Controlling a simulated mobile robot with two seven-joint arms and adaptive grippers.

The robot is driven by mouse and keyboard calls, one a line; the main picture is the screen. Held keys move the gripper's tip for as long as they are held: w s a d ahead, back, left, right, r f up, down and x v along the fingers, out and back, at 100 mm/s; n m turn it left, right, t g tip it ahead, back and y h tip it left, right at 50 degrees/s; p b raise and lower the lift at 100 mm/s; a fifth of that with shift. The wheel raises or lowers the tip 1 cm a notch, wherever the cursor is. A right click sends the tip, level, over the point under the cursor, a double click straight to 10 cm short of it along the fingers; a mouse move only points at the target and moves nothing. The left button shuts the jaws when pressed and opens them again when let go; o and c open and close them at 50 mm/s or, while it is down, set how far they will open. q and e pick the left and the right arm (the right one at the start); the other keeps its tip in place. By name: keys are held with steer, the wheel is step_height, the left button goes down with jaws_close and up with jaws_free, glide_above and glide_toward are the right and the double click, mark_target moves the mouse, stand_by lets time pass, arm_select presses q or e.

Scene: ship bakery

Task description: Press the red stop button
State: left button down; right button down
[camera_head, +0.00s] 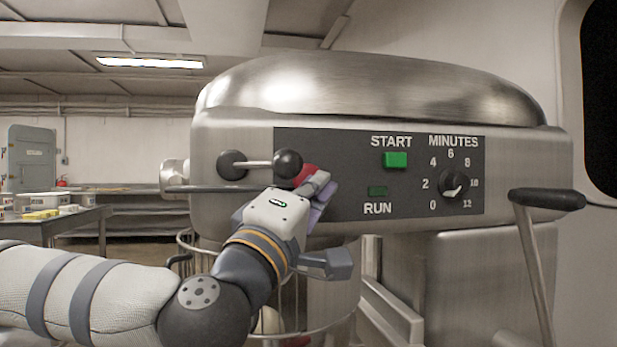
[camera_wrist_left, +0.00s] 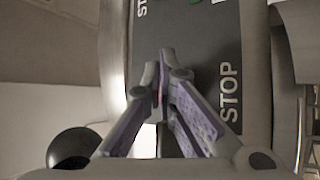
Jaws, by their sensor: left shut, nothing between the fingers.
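The red stop button (camera_head: 306,174) is on the dark control panel of the steel mixer, at the panel's left part. In the head view it is mostly hidden behind my left gripper (camera_head: 322,184), whose fingers are at it. In the left wrist view, the fingertips of my left gripper (camera_wrist_left: 167,58) are together over the panel, beside the STOP lettering (camera_wrist_left: 230,93). A thin sliver of red shows between the finger parts there. I cannot tell whether the fingertips touch the button. My right gripper is in neither view.
A green START button (camera_head: 396,160), a RUN lamp (camera_head: 378,191) and a MINUTES dial (camera_head: 454,181) are on the panel's right side. A black lever knob (camera_head: 287,163) stands out close to my left gripper. A black-handled lever (camera_head: 546,199) is at the right. A table (camera_head: 60,221) stands at the left.

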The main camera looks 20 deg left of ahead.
arm_select(q)
steer(key=shift+s+d, duration=0.2)
steer(key=s+d, duration=0.1)
steer(key=s+d+p, duration=0.1)
steer(key=s, duration=0.2)
steer(key=shift+s+d, duration=0.1)
steer(key=shift+d, duration=0.3)
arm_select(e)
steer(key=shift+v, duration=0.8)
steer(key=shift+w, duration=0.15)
